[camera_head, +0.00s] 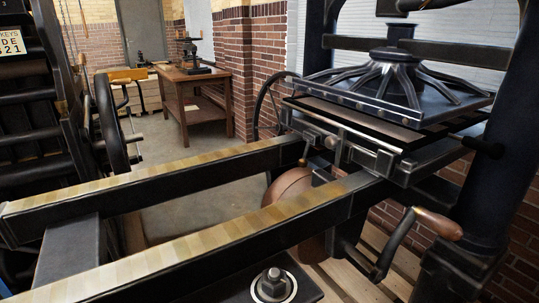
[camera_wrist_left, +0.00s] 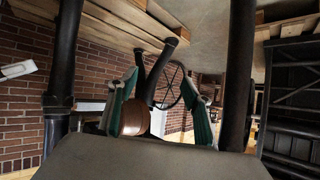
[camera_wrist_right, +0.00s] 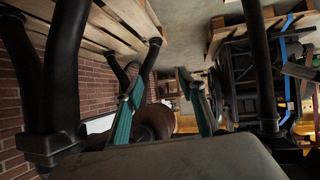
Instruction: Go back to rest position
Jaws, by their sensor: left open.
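The hand press fills the head view. Its two long rails (camera_head: 150,180) run from the left toward a flat bed (camera_head: 400,158) under the dark ribbed platen (camera_head: 390,80). A crank with a copper-brown handle (camera_head: 438,224) sticks out at the lower right. Neither gripper shows in the head view. In the left wrist view my left gripper (camera_wrist_left: 160,80) has its green-padded fingers spread. A brown round part (camera_wrist_left: 136,117) shows between them; contact cannot be told. In the right wrist view my right gripper (camera_wrist_right: 168,85) also has its fingers apart, with a brown rounded shape (camera_wrist_right: 158,120) behind.
A wooden table (camera_head: 187,95) with a small press (camera_head: 190,58) stands at the back. A dark machine with a wheel (camera_head: 110,120) is at the left. Brick walls (camera_head: 265,40) and wooden slats (camera_wrist_right: 105,35) surround the press. Open floor (camera_head: 205,155) lies behind the rails.

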